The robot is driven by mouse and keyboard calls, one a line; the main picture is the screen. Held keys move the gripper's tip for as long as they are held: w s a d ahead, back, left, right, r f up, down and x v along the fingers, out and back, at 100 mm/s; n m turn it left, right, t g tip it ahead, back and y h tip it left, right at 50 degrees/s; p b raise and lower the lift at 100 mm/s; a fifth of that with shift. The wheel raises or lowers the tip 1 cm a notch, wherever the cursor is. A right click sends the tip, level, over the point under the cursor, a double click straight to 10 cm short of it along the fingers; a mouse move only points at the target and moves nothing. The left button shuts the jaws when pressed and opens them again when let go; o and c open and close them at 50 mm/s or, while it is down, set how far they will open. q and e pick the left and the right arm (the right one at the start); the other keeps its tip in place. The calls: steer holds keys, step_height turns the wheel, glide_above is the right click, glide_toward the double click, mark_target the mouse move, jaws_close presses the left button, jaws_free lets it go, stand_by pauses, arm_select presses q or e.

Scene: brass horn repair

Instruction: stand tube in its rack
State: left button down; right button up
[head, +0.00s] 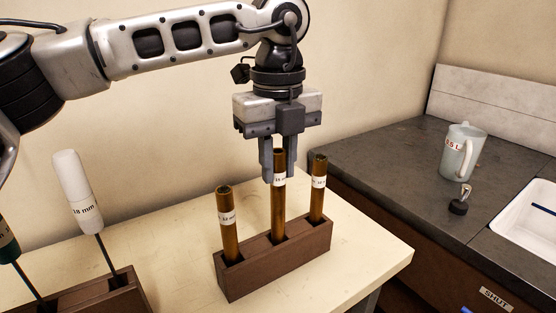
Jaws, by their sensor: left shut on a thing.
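A brown rack (285,266) stands on the pale table and bears three brass-brown tubes with white labels. My left gripper (275,171) points down and is shut on the middle tube (278,214) near its top. The middle tube is upright, its lower end in or just over the rack's middle place; I cannot tell how deep it sits. The left tube (229,236) and the right tube (317,203) stand upright in the rack's outer places. The label writing is too small to read surely. My right gripper is out of view.
A dark rack (118,298) at lower left holds rods with a white handle (77,190) marked 18 mm and a dark green handle (7,240). A grey counter at right bears a measuring jug (461,153), a small dark-based object (460,203) and a white sink (530,205).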

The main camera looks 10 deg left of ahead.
mark_target(276, 180)
arm_select(q)
steer(key=shift+s+f+b, duration=0.1)
steer(key=shift+f+b, duration=0.4)
steer(key=shift+f, duration=0.5)
steer(key=shift+a+f+b, duration=0.1)
steer(key=shift+f+b, duration=0.25)
steer(key=shift+b, duration=0.05)
steer(key=shift+f, duration=0.35)
steer(key=c, duration=1.2)
jaws_free()
